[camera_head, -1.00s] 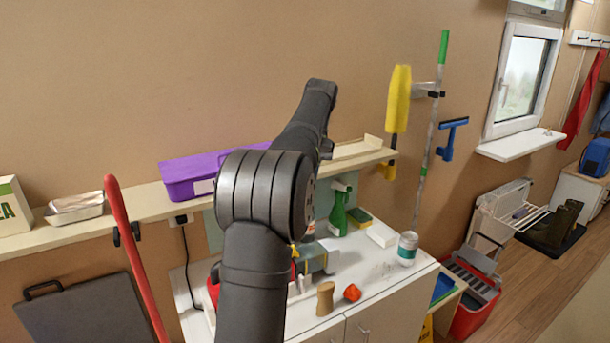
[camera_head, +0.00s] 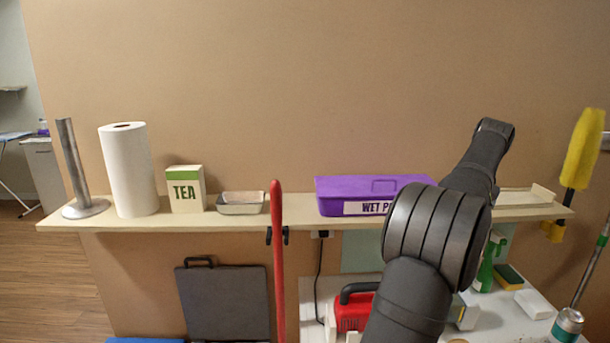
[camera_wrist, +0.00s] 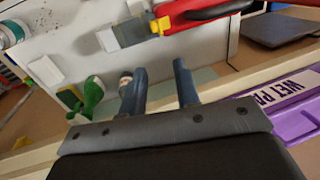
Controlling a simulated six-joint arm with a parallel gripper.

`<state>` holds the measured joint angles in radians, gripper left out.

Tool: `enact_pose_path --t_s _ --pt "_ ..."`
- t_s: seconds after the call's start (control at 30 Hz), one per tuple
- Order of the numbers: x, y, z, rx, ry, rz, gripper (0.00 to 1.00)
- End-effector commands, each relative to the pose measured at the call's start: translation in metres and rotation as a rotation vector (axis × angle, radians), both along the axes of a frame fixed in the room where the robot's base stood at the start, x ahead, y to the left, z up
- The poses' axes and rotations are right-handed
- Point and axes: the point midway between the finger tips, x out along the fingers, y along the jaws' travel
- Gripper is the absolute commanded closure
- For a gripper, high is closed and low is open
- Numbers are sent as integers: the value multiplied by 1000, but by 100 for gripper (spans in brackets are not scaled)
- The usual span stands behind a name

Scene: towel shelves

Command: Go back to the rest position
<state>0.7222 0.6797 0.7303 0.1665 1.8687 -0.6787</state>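My gripper (camera_wrist: 160,68) shows in the wrist view with its two blue-grey fingers apart and nothing between them. It hangs near the wall shelf, above the white cabinet top (camera_wrist: 82,45). In the head view my arm rises at the right and bends over in front of the shelf, and the gripper itself is hidden behind it. A small pale, round-topped thing (camera_wrist: 126,80) shows just beside the left finger; I cannot tell whether they touch.
The shelf (camera_head: 290,218) carries a metal post (camera_head: 72,165), paper roll (camera_head: 128,170), tea box (camera_head: 186,190), metal tin (camera_head: 240,203) and purple box (camera_head: 345,189). A red pole (camera_head: 277,260) stands in front. A green spray bottle (camera_head: 487,265) and red appliance (camera_head: 352,310) are below.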

Motion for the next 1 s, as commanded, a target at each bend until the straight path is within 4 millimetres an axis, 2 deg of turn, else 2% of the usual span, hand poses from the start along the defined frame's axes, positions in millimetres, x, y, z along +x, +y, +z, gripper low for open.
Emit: enact_pose_path --t_s 0.7,0.9,1.0 --pt "0 29 -131 1 2 1 71" --pt "0 33 -152 0 0 1 71" --pt "0 35 -154 -8 -1 1 71"
